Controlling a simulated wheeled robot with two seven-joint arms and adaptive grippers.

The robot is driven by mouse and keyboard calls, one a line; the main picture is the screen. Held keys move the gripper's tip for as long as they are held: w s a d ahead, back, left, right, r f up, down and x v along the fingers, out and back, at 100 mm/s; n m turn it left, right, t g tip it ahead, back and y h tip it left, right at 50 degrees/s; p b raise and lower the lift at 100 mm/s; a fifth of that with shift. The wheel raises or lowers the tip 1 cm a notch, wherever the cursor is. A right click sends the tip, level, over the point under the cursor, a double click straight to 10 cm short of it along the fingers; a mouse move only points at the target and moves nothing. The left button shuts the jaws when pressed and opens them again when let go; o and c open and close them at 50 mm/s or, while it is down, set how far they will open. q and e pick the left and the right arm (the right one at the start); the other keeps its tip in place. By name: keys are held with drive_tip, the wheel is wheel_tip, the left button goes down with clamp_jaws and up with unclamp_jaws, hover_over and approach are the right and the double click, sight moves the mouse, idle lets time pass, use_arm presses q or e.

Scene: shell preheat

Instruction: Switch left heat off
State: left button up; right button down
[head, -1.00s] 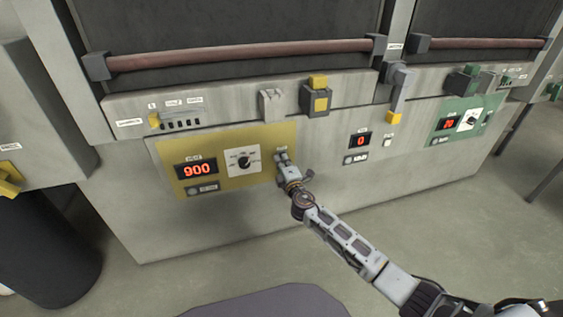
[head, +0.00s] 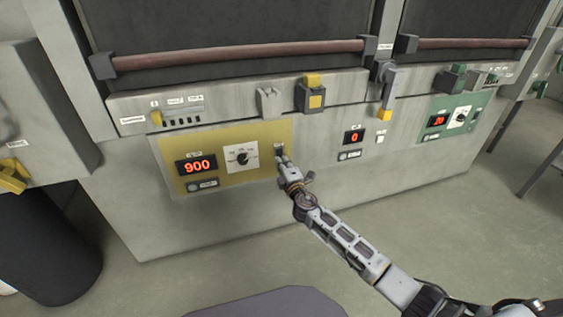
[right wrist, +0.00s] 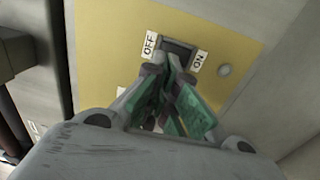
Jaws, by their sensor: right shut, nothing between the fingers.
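The yellow left heat panel (head: 262,138) is on the front of the grey machine. It has a display reading 900 (head: 196,167) and a dial (head: 242,157). The heat switch (right wrist: 177,47) is a dark rocker between an OFF label (right wrist: 150,44) and an ON label (right wrist: 198,62) in the right wrist view. My right gripper (head: 281,157) is shut and empty, with its fingertips at the switch; the wrist view also shows the fingers (right wrist: 172,75). They partly cover the rocker, and I cannot tell whether they touch it or which way it is tipped. My left gripper is out of view.
A second display reads 0 (head: 354,137). A green panel (head: 452,118) is further right. A yellow-and-grey latch (head: 313,96) and a lever with a yellow tip (head: 386,100) stick out above the panels. A dark cylinder (head: 55,245) stands at the lower left.

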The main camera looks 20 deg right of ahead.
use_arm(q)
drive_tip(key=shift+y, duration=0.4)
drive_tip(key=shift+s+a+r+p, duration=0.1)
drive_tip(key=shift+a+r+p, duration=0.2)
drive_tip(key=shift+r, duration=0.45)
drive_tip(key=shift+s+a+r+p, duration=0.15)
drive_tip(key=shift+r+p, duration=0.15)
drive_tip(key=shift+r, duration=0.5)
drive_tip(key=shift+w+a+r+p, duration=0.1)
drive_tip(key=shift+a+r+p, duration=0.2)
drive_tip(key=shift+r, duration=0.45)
use_arm(e)
drive_tip(key=s+r, duration=0.1)
drive_tip(key=s, duration=0.8)
drive_tip(key=shift+d+r, duration=0.15)
